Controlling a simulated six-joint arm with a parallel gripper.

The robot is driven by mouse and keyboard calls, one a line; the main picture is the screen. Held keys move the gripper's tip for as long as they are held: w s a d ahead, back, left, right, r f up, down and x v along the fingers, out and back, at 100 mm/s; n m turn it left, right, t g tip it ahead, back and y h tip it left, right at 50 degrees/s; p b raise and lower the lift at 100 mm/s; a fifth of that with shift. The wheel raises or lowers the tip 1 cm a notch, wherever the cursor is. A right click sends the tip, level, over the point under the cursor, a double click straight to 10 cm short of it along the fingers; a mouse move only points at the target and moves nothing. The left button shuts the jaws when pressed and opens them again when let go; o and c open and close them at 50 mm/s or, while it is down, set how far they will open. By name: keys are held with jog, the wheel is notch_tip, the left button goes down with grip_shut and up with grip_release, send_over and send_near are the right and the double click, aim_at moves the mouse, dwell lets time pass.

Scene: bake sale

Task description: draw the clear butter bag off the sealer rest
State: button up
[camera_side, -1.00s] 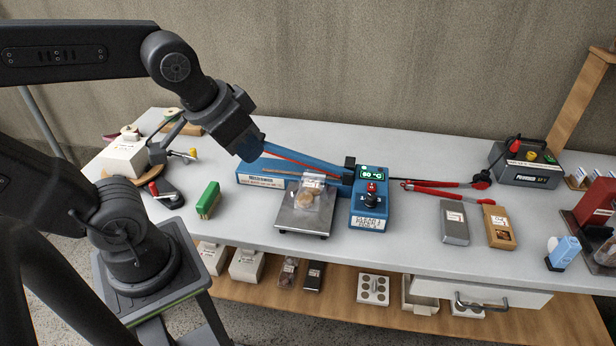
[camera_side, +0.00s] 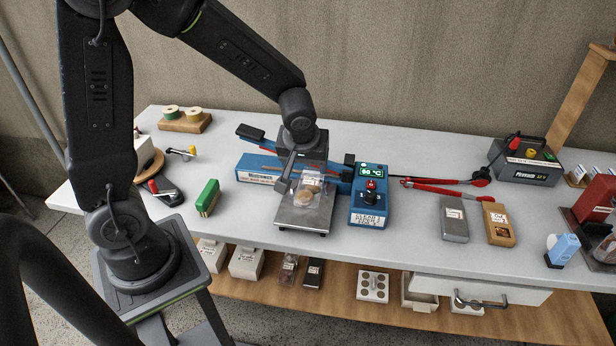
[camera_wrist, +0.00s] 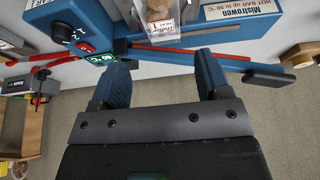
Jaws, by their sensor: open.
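The clear butter bag (camera_side: 309,189) holds a round tan piece and has a white label. It lies on the metal sealer rest (camera_side: 303,219), in front of the blue sealer (camera_side: 256,168). In the wrist view the bag (camera_wrist: 160,12) is at the top edge, partly cut off, beyond my fingertips. My gripper (camera_wrist: 158,62) is open, with nothing between its two blue fingers. In the side view it is just behind and above the bag's back end; its fingertips are partly hidden there, and I cannot tell whether they touch the bag.
The sealer's raised lever has a black handle (camera_side: 250,132) left of my gripper. The blue control box (camera_side: 370,200) stands close right of the rest. The tabletop in front is clear.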

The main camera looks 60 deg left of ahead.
aim_at(309, 188)
jog(key=x, duration=1.1)
jog(key=shift+a+f, duration=0.1)
jog(key=shift+f, duration=0.15)
jog(key=c, duration=0.3)
jog(key=shift+c, duration=0.2)
jog(key=shift+s+d+r, duration=0.1)
jog(key=shift+s+d, duration=1.95)
jog(key=shift+d, duration=0.1)
jog(key=o, duration=0.8)
jog(key=shift+c, duration=0.2)
